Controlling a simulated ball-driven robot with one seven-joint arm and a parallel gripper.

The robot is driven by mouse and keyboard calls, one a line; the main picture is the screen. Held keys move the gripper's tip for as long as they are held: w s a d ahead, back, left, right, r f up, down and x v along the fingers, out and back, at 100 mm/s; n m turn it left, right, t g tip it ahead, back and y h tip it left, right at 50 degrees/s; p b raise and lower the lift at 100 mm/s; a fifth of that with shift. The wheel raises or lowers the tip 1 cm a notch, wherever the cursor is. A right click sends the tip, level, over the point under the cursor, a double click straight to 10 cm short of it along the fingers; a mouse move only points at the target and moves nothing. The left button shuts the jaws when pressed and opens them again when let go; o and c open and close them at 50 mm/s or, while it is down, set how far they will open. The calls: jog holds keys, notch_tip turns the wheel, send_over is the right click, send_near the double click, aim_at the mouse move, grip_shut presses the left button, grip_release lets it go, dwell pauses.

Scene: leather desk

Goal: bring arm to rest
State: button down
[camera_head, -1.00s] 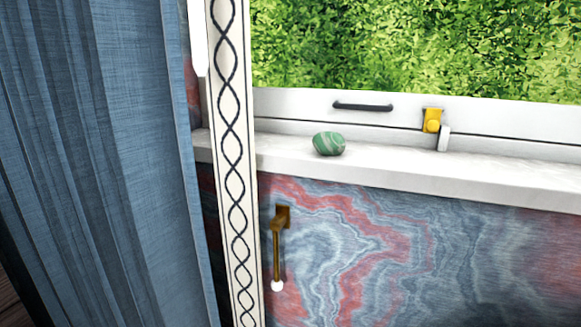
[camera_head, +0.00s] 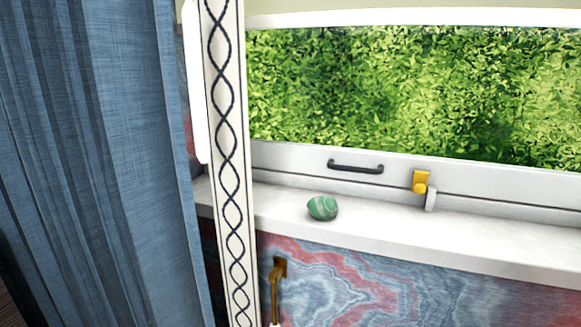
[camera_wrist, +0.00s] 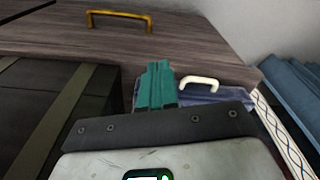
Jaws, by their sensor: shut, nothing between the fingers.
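My gripper (camera_wrist: 156,86) shows in the wrist view, with its teal fingers together and nothing between them. The fingers point toward a wooden surface (camera_wrist: 190,47) with a brass handle (camera_wrist: 119,20) on it. I cannot tell how far apart they are from it. My arm and gripper do not show in the head view.
In the head view a green banded stone (camera_head: 322,207) lies on the white window sill (camera_head: 420,235). A blue curtain (camera_head: 90,150) hangs at the left, beside a patterned white post (camera_head: 228,150). A dark box (camera_wrist: 45,110) with straps stands left in the wrist view.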

notch_tip(320, 180, up, 20)
jog(key=p, duration=1.7)
jog(key=shift+f, duration=0.15)
